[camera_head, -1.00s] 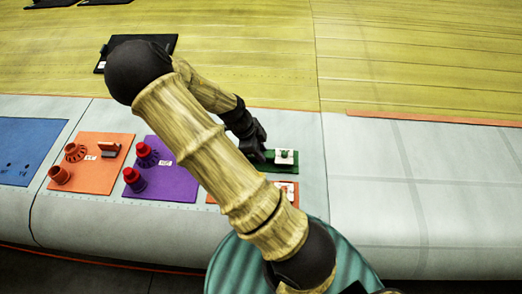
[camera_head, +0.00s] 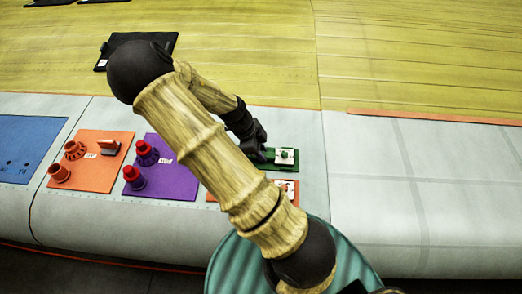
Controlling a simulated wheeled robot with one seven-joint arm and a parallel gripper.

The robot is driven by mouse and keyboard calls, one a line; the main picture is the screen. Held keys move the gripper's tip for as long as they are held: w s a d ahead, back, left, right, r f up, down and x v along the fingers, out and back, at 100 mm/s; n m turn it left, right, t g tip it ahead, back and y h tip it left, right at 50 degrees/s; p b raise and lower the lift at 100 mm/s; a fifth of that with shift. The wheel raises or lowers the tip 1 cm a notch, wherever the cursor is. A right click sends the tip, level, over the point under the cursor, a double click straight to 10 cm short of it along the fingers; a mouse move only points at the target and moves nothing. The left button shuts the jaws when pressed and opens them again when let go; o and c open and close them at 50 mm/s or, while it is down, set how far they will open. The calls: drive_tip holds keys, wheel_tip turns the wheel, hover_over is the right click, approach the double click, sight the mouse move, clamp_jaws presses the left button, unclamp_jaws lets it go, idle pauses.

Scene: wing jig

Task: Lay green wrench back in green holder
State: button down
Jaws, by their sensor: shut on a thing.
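The green holder (camera_head: 290,167) is a flat green plate on the grey wing edge, right of my arm. A white block with a small green part (camera_head: 284,155) stands on it; I cannot tell if that green part belongs to the wrench. My gripper (camera_head: 259,152) is at the left side of the green holder, low and close to it. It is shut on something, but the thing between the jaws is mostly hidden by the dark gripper. The green wrench is not clearly seen.
A purple board (camera_head: 177,186) with red-topped parts and an orange board (camera_head: 92,179) with orange parts lie left of my arm. Another orange board (camera_head: 291,188) lies just before the green holder, partly hidden. A blue board (camera_head: 28,145) is far left. The right wing surface is clear.

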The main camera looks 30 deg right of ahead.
drive_tip(key=c, duration=1.1)
unclamp_jaws()
drive_tip(key=b+v, duration=0.2)
drive_tip(key=v, duration=1.5)
drive_tip(key=shift+r, duration=0.25)
drive_tip(key=shift+f, duration=0.1)
